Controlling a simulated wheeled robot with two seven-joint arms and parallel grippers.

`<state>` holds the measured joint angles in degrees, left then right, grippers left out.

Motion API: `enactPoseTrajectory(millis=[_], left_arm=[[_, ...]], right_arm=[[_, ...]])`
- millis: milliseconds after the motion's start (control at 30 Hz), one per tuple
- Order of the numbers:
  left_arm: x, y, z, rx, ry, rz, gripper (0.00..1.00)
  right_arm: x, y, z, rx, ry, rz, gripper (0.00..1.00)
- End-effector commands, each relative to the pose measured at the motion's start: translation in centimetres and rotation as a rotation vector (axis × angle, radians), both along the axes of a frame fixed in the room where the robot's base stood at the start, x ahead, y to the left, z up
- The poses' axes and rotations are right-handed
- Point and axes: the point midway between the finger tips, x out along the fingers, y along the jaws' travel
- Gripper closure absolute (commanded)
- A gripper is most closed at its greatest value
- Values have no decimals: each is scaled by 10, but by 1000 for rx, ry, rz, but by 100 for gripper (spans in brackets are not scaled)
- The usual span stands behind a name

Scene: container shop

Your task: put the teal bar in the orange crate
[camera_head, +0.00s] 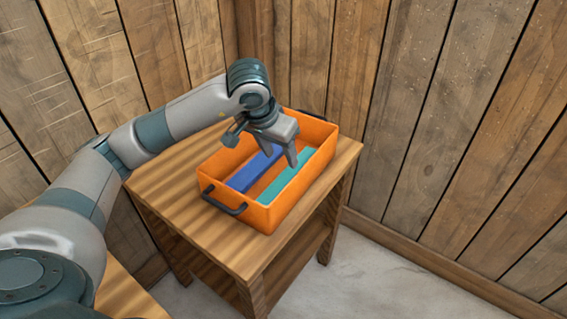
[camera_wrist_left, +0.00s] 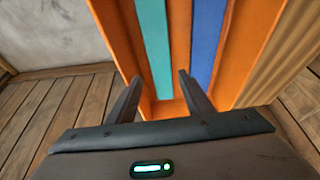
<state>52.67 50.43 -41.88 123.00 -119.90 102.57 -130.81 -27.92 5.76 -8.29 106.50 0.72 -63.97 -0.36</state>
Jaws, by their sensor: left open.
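The orange crate (camera_head: 246,211) stands on a wooden table, with dark handles at its ends. The teal bar (camera_head: 284,178) lies inside the crate along its right side in the head view. It also shows in the left wrist view (camera_wrist_left: 154,45). A blue bar (camera_head: 256,171) lies beside it, roughly parallel and a little apart; it shows in the wrist view too (camera_wrist_left: 207,40). My left gripper (camera_head: 262,152) is over the crate, open, with nothing between its fingers. In the wrist view its fingertips (camera_wrist_left: 160,78) point toward the crate's inside. My right gripper is not in view.
The wooden table (camera_head: 170,193) has bare top around the crate, mostly at the left and front. Plank walls (camera_head: 440,110) close in behind and to the right. Another wooden surface (camera_head: 125,297) shows at the lower left.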

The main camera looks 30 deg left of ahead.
Motion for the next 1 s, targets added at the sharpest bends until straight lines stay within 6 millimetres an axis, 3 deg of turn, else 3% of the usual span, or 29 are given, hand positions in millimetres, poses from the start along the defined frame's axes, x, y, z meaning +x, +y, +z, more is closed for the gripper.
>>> enactPoseTrajectory(millis=[233, 1000], left_arm=[[-7, 0, 18, 0, 0, -1, 53], [-8, 0, 19, 0, 1, -1, 53]], right_arm=[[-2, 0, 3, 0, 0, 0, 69], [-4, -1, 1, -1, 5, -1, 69]])
